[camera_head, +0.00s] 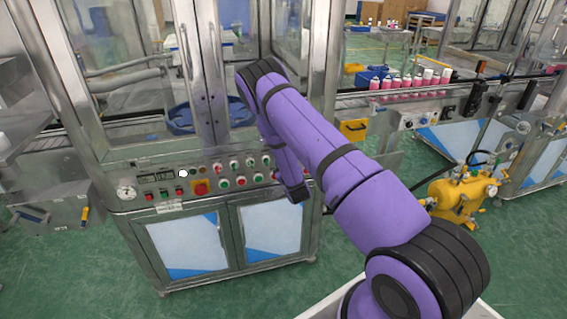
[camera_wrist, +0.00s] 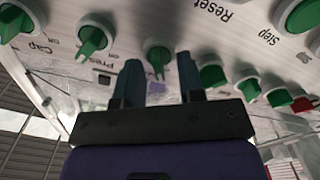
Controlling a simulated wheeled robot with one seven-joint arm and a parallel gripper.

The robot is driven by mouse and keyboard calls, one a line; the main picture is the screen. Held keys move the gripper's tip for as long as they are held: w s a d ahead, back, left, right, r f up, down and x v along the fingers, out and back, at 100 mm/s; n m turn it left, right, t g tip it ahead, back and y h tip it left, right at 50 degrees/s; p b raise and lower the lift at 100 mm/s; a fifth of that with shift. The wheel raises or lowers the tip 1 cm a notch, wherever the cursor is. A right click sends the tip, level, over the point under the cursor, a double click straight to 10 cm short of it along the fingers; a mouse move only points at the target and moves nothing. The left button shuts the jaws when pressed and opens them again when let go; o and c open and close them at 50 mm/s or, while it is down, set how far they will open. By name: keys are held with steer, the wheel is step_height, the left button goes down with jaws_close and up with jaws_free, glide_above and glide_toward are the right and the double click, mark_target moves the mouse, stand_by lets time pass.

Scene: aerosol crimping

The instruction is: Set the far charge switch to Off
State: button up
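The control panel (camera_head: 205,178) runs along the front of the steel machine in the head view. In the wrist view, the panel shows upside down. A green rotary switch (camera_wrist: 157,58) with a white collar sits just beyond my gripper (camera_wrist: 159,68). My gripper is open, its two dark fingers apart, with the switch's handle in line with the gap. I cannot tell whether the fingers touch it. No "charge" label is readable, so I cannot tell which switch is the far charge switch. The words "Press" and "Cap" show near switches. In the head view my arm hides the fingers.
In the head view, a yellow pump (camera_head: 463,193) stands at right and pink cans (camera_head: 405,82) line the conveyor. Green floor is open in front.

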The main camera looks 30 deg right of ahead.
steer(key=v, duration=1)
steer(key=shift+s, duration=0.35)
steer(key=shift+a+r, duration=0.1)
steer(key=shift+r, duration=0.05)
